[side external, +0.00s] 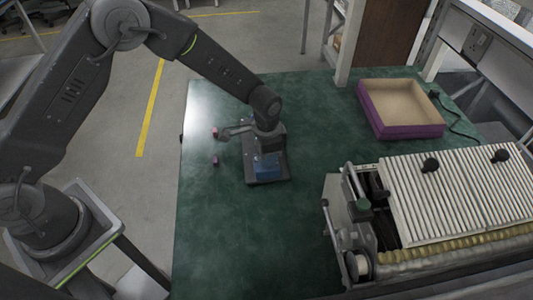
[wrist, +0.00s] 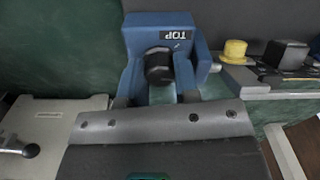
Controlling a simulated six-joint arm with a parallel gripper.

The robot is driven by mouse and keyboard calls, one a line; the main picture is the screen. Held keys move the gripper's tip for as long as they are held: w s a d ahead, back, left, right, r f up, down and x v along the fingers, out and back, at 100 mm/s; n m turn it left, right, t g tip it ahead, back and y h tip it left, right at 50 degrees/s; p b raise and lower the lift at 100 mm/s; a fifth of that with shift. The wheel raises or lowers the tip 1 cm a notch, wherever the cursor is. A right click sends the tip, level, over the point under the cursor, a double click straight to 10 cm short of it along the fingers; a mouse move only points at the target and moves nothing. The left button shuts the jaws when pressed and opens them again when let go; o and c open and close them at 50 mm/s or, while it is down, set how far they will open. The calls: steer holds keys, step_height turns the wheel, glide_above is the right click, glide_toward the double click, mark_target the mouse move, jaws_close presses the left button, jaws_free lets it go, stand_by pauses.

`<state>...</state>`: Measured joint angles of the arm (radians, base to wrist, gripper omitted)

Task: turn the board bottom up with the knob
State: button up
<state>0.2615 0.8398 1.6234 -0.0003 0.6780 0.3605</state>
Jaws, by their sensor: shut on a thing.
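The dark board (side external: 252,168) lies on the green table in the side external view, under my gripper (side external: 267,152). A blue piece (side external: 268,164) shows on the board below the gripper. In the wrist view, a blue block (wrist: 165,25) bears a dark label reading TOP, which appears upside down. A black knob (wrist: 160,65) stands just in front of the label, between the blue sides at the end of my gripper. My gripper is shut on the knob. Its fingertips are partly hidden where they meet the knob.
A purple-sided tray (side external: 400,127) sits at the back right. A machine with ribbed white panels (side external: 445,200) fills the front right. The green table (side external: 225,235) is clear in front of the board.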

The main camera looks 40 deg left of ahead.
steer(key=m, duration=0.6)
steer(key=shift+m, duration=0.3)
stand_by(0.5)
steer(key=o, duration=0.9)
steer(key=shift+o, duration=0.2)
steer(key=shift+w, duration=0.1)
steer(key=shift+r, duration=0.25)
steer(key=r, duration=0.7)
steer(key=shift+s+r, duration=0.2)
steer(key=shift+r, duration=0.05)
